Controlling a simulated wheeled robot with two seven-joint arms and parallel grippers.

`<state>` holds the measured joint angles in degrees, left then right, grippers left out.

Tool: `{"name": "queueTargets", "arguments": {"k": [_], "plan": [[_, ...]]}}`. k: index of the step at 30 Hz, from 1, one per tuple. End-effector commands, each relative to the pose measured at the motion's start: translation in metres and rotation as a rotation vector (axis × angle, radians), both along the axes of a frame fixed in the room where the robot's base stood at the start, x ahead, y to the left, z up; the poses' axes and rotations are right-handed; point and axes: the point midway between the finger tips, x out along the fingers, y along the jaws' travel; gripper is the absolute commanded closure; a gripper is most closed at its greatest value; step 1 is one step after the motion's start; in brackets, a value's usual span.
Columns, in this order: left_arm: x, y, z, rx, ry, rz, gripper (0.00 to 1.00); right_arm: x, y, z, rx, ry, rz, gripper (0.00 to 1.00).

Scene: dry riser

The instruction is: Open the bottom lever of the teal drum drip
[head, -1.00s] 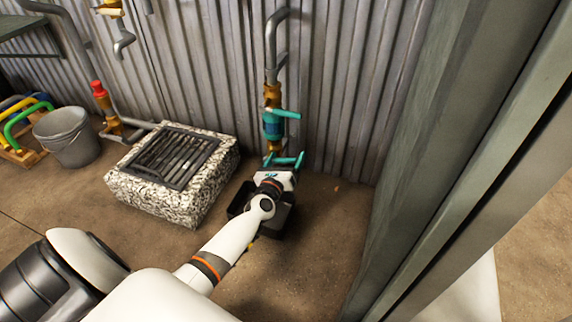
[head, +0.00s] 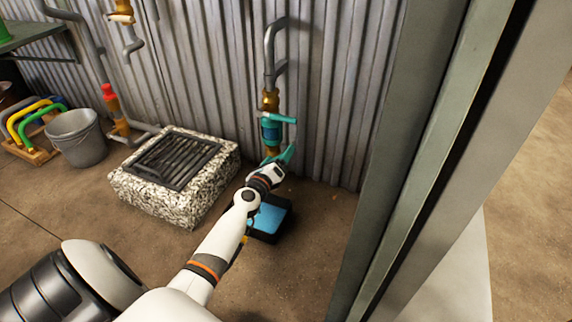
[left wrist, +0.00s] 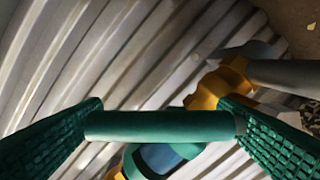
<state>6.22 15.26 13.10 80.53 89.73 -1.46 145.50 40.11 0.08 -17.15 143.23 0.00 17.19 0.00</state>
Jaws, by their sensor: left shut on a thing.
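The teal drum drip (head: 271,130) is a teal body with a blue band on the vertical pipe against the corrugated wall. Its upper teal lever (head: 280,118) points right. My left gripper (head: 281,156) is at the drip's lower end, its teal fingers tilted up to the right. In the left wrist view, a teal lever bar (left wrist: 160,125) lies between the two ridged fingers, with the drum body (left wrist: 158,158) just below it. It appears to be the bottom lever, which my gripper mostly hides in the head view. My right gripper is out of view.
A black tray (head: 284,202) with a blue surface inside stands under my left wrist. A speckled stone block with a grate (head: 150,205) stands left of it, then a grey bucket (head: 78,140). A grey-green post (head: 400,150) rises close on the right.

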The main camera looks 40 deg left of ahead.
Motion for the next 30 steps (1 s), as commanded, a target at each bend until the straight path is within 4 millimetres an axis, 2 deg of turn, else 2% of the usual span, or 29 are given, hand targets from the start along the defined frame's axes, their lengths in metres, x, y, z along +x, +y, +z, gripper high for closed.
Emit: {"name": "queueTargets", "arguments": {"k": [11, 19, 24, 30], "plan": [[-0.002, 0.009, 0.010, -0.184, -0.042, 0.001, 0.58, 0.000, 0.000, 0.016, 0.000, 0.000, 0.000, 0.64], [-0.005, 0.021, 0.019, -0.390, -0.092, 0.001, 0.58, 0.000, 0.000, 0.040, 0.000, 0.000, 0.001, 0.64], [-0.007, 0.028, 0.021, -0.493, -0.116, 0.001, 0.58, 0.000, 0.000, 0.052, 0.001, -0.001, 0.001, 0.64], [-0.008, 0.033, 0.021, -0.570, -0.136, 0.001, 0.58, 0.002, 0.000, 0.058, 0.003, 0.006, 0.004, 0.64]]}}
